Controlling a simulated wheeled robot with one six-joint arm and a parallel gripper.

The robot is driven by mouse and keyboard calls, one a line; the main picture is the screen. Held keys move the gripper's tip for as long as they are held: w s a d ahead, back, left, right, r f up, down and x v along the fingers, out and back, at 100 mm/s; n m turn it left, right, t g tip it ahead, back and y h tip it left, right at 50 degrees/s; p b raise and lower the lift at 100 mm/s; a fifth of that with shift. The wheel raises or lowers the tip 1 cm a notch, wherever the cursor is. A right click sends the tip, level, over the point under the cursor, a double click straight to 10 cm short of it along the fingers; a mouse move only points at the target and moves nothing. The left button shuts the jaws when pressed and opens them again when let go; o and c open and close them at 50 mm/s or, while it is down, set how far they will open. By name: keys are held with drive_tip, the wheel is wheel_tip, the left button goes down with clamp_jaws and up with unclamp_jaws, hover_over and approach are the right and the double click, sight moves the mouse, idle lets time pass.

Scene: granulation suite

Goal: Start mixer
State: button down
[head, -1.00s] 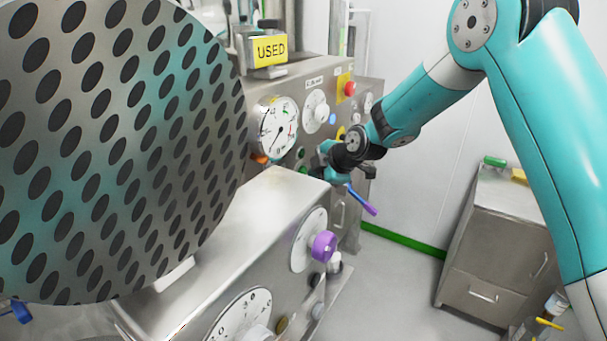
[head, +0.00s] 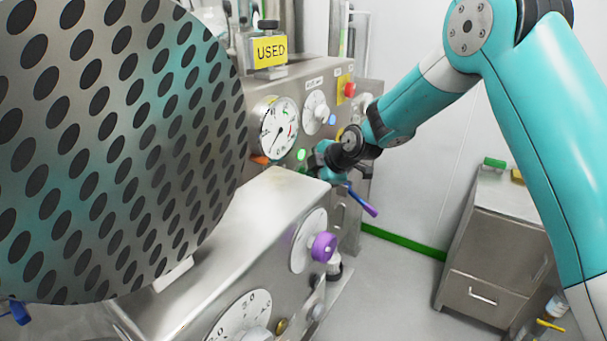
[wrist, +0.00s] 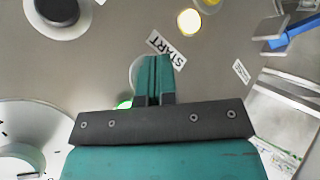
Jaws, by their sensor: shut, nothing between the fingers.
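The mixer's control panel (head: 322,72) stands beyond the perforated disc. A START label (wrist: 166,47) shows on it in the wrist view, just beyond my gripper (wrist: 157,66). My gripper is shut and empty, with its fingertips at the panel by the label. A round pale rim and a bright green edge (wrist: 124,104) show beside the fingers; the rest is hidden behind them. In the head view my gripper (head: 314,166) is at the panel, just below a glowing green light (head: 301,155). I cannot tell whether the fingertips touch a button.
A large perforated disc (head: 110,140) fills the left. A nearer steel housing has a purple knob (head: 323,246). A gauge (head: 278,128), a red button (head: 350,89) and a yellow USED sign (head: 270,51) are near the panel. A steel cabinet (head: 490,250) stands right; the floor between is clear.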

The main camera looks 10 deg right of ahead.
idle(0.3)
drive_tip(key=shift+s+d+b, duration=0.45)
drive_tip(key=shift+s+d, duration=0.1)
drive_tip(key=shift+s, duration=0.05)
drive_tip(key=shift+s+d+b, duration=1.1)
drive_tip(key=shift+s+d, duration=0.7)
